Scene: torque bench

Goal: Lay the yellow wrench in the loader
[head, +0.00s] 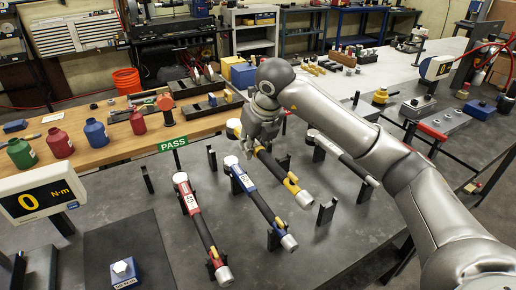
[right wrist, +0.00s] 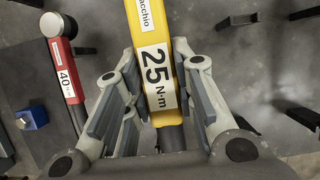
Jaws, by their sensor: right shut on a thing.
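The yellow wrench (head: 290,186) has a dark shaft and a yellow band near its lower end. My right gripper (head: 264,130) is shut on its upper part. In the right wrist view the wrench's yellow body (right wrist: 150,45), labelled 25 N·m, runs between the fingers (right wrist: 160,110). I cannot tell whether the wrench touches a rest. A grey fixture with a red handle (head: 432,131) sits at the right of the bench and may be the loader; I cannot tell for certain. My left gripper is not in view.
A red wrench (head: 188,205) and a blue wrench (head: 246,182) lie on black rests to the left. A 0 N·m display (head: 42,198) and a blue block (head: 124,275) stand at front left.

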